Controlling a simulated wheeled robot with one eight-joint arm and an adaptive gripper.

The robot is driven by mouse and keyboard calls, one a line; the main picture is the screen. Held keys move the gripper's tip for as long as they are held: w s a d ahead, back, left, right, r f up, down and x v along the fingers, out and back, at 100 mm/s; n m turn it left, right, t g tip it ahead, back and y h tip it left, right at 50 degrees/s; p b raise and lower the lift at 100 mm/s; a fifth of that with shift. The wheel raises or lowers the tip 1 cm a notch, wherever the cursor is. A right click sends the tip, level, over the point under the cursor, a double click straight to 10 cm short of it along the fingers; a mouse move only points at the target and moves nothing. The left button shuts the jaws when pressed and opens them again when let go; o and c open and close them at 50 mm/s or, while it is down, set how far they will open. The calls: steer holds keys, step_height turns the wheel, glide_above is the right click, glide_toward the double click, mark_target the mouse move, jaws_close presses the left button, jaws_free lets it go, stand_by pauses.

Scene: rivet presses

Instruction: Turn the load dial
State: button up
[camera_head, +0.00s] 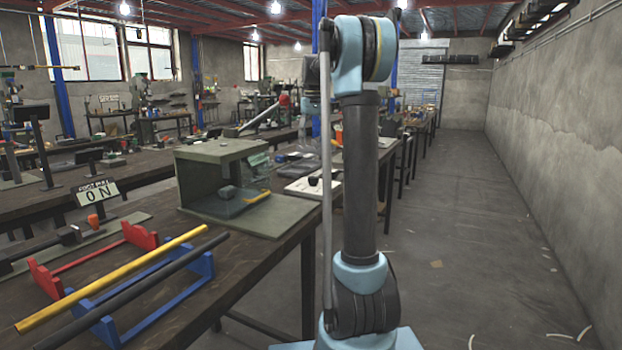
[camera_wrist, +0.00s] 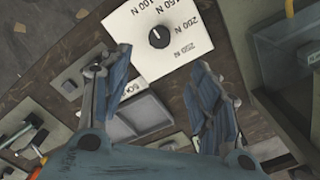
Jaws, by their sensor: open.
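The load dial is a black round knob (camera_wrist: 159,38) on a white square plate (camera_wrist: 125,25) in the wrist view. Labels from 100 N to 250 N run around it. A short white mark on the knob points up and left, roughly to the 100 N side. My gripper (camera_wrist: 160,62) is open, with its fingers below and to either side of the knob, apart from it. In the head view, the white plate (camera_head: 300,187) lies on the bench, partly behind my arm, with its small dark knob (camera_head: 313,181). My gripper cannot be made out there.
A green-grey housing (camera_head: 225,165) stands on the bench left of the plate. A yellow bar (camera_head: 120,275) and a dark bar (camera_head: 150,285) rest on red and blue stands nearer. A small sign (camera_head: 97,192) stands behind them.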

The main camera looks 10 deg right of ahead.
mark_target(313, 177)
step_height(313, 177, down, 15)
steer(key=shift+d+f, duration=0.1)
stand_by(0.4)
steer(key=shift+c, duration=0.5)
steer(key=c, duration=1)
steer(key=shift+o, duration=0.2)
steer(key=shift+a, duration=0.2)
steer(key=shift+d, duration=0.1)
